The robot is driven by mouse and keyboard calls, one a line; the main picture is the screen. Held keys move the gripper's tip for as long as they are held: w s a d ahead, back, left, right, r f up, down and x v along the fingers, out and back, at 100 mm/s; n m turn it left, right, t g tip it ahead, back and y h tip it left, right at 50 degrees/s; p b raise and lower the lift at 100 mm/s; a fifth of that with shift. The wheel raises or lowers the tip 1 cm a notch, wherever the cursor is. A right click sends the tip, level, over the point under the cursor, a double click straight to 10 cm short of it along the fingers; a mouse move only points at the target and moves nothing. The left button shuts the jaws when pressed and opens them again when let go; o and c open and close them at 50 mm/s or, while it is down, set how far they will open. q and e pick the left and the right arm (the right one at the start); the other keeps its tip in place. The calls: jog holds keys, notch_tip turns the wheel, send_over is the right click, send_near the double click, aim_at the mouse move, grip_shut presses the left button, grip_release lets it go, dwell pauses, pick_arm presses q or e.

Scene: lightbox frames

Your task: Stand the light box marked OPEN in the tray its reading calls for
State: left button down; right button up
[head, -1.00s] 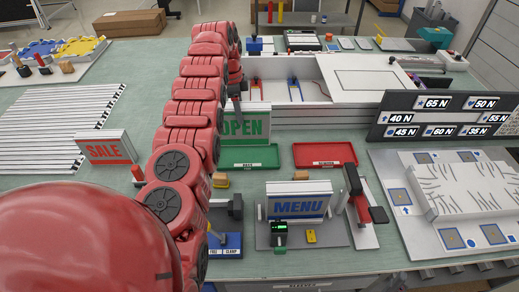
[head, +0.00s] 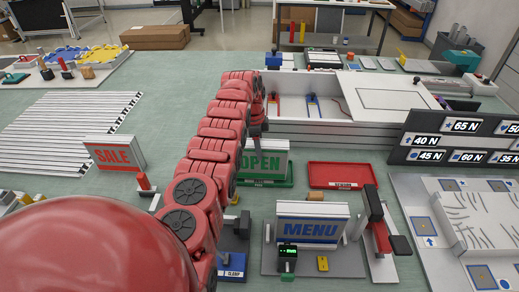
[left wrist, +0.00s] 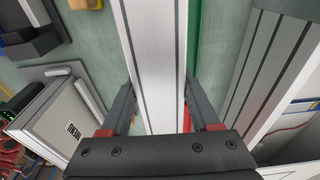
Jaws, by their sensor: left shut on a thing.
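The light box marked OPEN (head: 263,162), white with a green panel, stands upright over the green tray (head: 288,181) and hides most of its floor. I cannot tell whether its base touches the tray. My left gripper (head: 257,131) is above the box and shut on it. In the left wrist view the fingers (left wrist: 160,112) are on both sides of the white box (left wrist: 155,55), with the green tray's edge (left wrist: 194,40) beside it. The red tray (head: 343,176) is empty. A small meter (head: 287,252) has a lit green display, too small to read.
The MENU light box (head: 312,228) stands in front, beside a red-and-black lever stand (head: 379,232). The SALE box (head: 115,154) stands at left near a slatted rack (head: 65,128). A dark board of newton labels (head: 462,142) is at right. A long white bin (head: 305,125) lies behind the trays.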

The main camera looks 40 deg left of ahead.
pick_arm(q)
jog(key=shift+w+a+f, duration=0.1)
jog(key=shift+f, duration=0.65)
jog(key=shift+c, duration=0.6)
grip_release()
